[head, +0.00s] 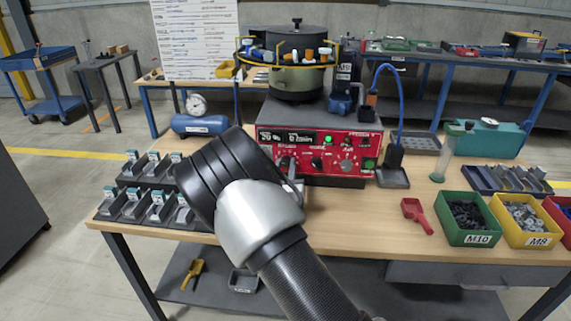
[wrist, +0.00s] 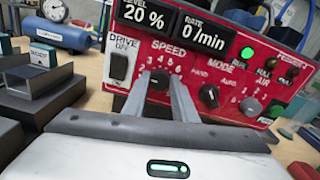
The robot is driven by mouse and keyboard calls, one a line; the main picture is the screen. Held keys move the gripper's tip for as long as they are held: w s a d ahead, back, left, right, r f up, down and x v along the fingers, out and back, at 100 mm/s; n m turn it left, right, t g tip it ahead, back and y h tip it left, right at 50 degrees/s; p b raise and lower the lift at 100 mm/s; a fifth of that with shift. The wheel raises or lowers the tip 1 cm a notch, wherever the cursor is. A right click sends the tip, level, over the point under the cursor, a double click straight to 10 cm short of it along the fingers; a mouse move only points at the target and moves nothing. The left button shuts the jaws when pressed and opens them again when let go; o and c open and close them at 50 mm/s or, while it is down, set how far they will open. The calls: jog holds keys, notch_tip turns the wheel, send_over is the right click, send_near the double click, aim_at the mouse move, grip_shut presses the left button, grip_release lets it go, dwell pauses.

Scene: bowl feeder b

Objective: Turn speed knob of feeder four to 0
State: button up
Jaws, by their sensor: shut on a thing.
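The red control panel (head: 335,168) of the bowl feeder (head: 297,60) stands on the bench. In the wrist view the panel (wrist: 180,50) fills the upper part. My gripper (wrist: 161,92) has one finger on each side of the speed knob (wrist: 159,80) and is shut on it. The fingers hide part of the knob and its scale; several digits show around it. The pointer's exact setting cannot be told. The displays (wrist: 145,14) read level 20 % and rate 0 /min. In the head view my arm hides most of my gripper and the speed knob.
The drive switch (wrist: 118,66), labelled off, is left of the speed knob. The mode knob (wrist: 209,96) is close on the right, with the air knob (wrist: 250,106) beyond. A green lamp (wrist: 247,53) is lit. Grey holders (head: 150,203) stand left and a red scoop (head: 416,214) lies right.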

jog(key=n+p, duration=0.4)
jog(key=n, duration=0.1)
jog(key=shift+a+r+p, duration=0.1)
jog(key=shift+r+p, duration=0.05)
jog(key=shift+p, duration=0.15)
jog(key=shift+f+n+p, duration=0.2)
jog(key=shift+n+p, duration=1.3)
jog(key=shift+n, duration=1)
jog(key=o, duration=1)
jog(key=shift+o, duration=0.2)
jog(key=s+p, duration=0.1)
jog(key=s, duration=1.6)
jog(key=shift+s+a, duration=0.25)
jog(key=shift+a, duration=0.05)
